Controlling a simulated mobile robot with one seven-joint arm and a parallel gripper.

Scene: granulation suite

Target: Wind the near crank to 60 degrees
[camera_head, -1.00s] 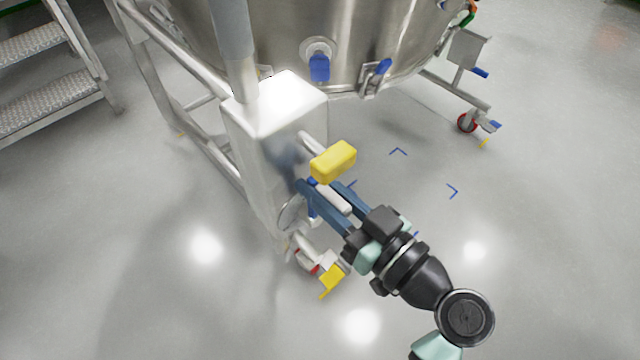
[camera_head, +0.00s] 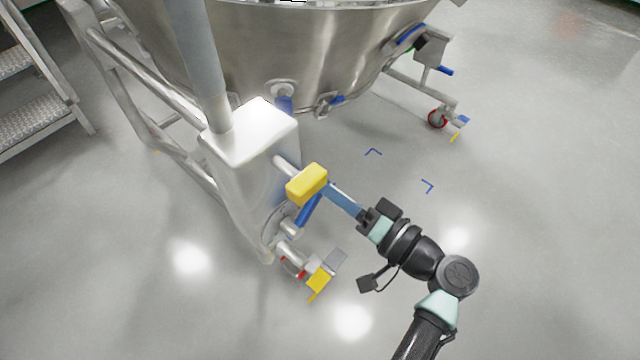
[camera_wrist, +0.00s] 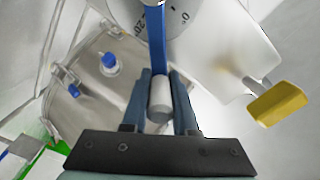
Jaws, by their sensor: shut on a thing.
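The near crank has a blue arm (camera_head: 308,211) on the side of a white gearbox housing (camera_head: 257,165). In the head view the arm slants up and right from its hub. In the wrist view the blue arm (camera_wrist: 157,40) ends in a white grip (camera_wrist: 159,100), which sits between my gripper's blue fingers (camera_wrist: 159,82). My gripper (camera_head: 335,193) is shut on this grip; its fingertips are partly hidden in the head view by a yellow handle (camera_head: 307,183). A dial (camera_wrist: 182,20) with degree marks, including 0° and 20°, lies behind the arm; the pointer reading is unclear.
The yellow handle on its light shaft stands close beside my fingers. A steel vessel (camera_head: 320,50) rises behind the housing. A caster with a yellow pedal (camera_head: 319,280) is below. Steps (camera_head: 40,85) stand at the left. The floor at the right is open.

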